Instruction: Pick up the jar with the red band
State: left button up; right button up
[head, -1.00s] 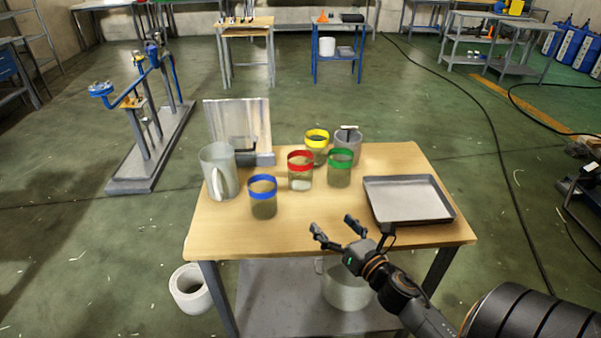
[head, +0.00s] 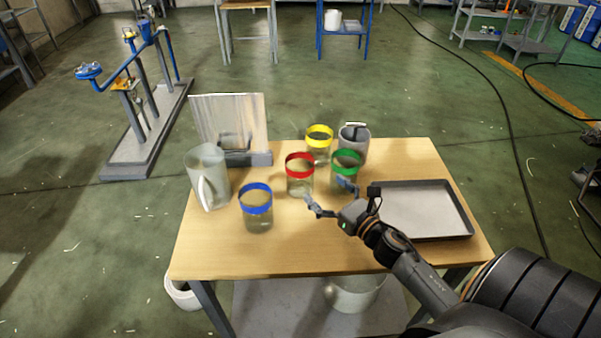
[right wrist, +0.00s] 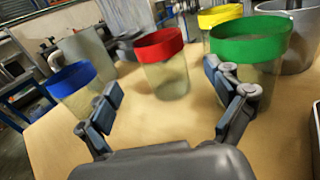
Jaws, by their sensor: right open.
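The jar with the red band (head: 299,178) stands upright near the middle of the wooden table, between the blue-banded jar (head: 257,212) and the green-banded jar (head: 345,176). My right gripper (head: 328,198) is open and empty, just in front of the red-banded jar and to its right. In the right wrist view the red-banded jar (right wrist: 163,65) stands ahead, between the two spread fingers (right wrist: 165,100) and beyond their tips. The right finger overlaps the green-banded jar (right wrist: 249,50) in that view; I cannot tell whether they touch. My left gripper is not in view.
A yellow-banded jar (head: 319,143) and a grey container (head: 354,142) stand behind. A clear pitcher (head: 208,178) is at the left, a metal tray (head: 426,210) at the right. The table (head: 290,250) is bare along its front.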

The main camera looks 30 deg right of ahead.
aim_at(309, 174)
jog(key=w, duration=0.4)
jog(key=shift+w+a+r+p, duration=0.1)
jog(key=shift+w+a+p, duration=0.1)
jog(key=shift+p, duration=0.15)
jog(key=shift+w, duration=0.3)
jog(key=shift+w+r+p, duration=0.1)
jog(key=shift+w+p, duration=0.2)
jog(key=shift+w, duration=0.2)
jog(key=w+p, duration=0.1)
jog(key=w, duration=0.2)
jog(key=shift+w+a, duration=0.1)
jog(key=shift+w, duration=0.6)
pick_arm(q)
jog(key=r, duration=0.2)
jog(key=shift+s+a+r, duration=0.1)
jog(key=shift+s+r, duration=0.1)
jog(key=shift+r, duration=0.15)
pick_arm(e)
jog(key=shift+c, duration=1.3)
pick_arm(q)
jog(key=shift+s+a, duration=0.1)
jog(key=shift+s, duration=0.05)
pick_arm(e)
jog(key=c, duration=1.1)
